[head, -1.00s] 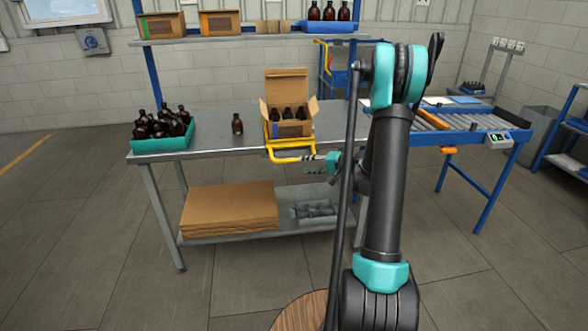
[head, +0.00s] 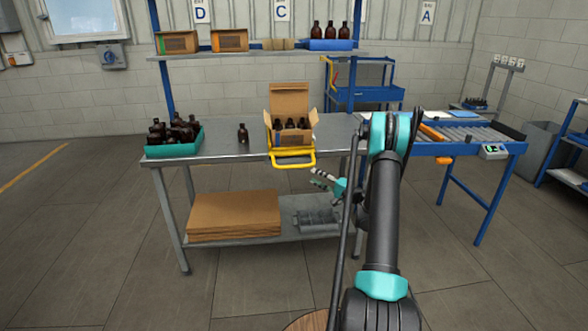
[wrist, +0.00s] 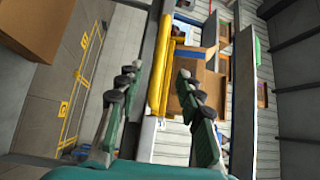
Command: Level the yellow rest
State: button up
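The yellow rest (head: 293,162) sits at the front edge of the steel table, below an open cardboard box (head: 289,99) that holds several amber bottles. Its front bar looks close to level in the head view; any slight tilt is hard to tell. My gripper (head: 322,180) is in front of the table edge, lower than the rest and to its right, apart from it. In the wrist view the yellow rest (wrist: 157,75) runs up the picture beside the box, beyond the fingers of my gripper (wrist: 158,82). The fingers are spread with nothing between them.
A single amber bottle (head: 243,133) stands left of the box. A teal crate (head: 174,149) of bottles is at the table's left end. Cardboard sheets (head: 233,215) lie on the lower shelf. A roller conveyor (head: 466,135) stands to the right. Floor in front is clear.

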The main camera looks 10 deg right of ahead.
aim_at(294, 167)
jog(key=x, duration=1.3)
grip_shut()
